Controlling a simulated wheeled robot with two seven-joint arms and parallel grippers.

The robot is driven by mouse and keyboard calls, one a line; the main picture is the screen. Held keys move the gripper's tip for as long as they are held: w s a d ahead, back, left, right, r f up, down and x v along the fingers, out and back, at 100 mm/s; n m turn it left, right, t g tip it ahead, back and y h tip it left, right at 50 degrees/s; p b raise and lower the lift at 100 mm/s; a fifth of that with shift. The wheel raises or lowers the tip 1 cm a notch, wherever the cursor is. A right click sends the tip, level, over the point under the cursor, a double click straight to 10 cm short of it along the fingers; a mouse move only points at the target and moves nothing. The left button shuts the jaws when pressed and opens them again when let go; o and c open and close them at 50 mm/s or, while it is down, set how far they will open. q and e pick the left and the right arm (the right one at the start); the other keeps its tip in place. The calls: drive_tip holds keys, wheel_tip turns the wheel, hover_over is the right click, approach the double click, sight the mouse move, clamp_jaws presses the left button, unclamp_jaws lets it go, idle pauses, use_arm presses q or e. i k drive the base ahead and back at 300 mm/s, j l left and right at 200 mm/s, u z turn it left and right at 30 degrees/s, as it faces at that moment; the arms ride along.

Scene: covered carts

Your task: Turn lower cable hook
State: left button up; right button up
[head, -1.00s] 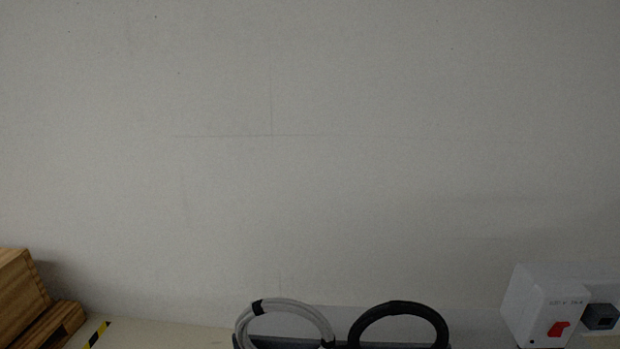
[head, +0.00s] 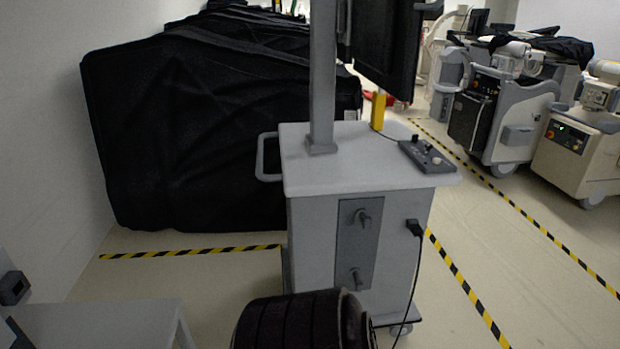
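The lower cable hook (head: 355,276) is a small grey piece on a dark grey upright plate (head: 346,250) on the front face of a light grey cart (head: 315,240). The upper cable hook (head: 363,217) sits above it on the same plate. The exact angle of the lower hook is too small to tell. No cable is visible on either hook. Neither of my grippers is in view. A dark ribbed shape at the bottom hides the foot of the cart below the plate.
A black-covered bulk (head: 200,140) stands behind the cart at left. A plug and black cord (head: 414,228) hang at the cart's right edge. Medical carts (head: 500,110) stand at the right. Yellow-black tape (head: 470,295) crosses open floor. A grey table (head: 100,322) is at lower left.

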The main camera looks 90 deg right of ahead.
sight(355, 273)
drive_tip(key=z, duration=3.15)
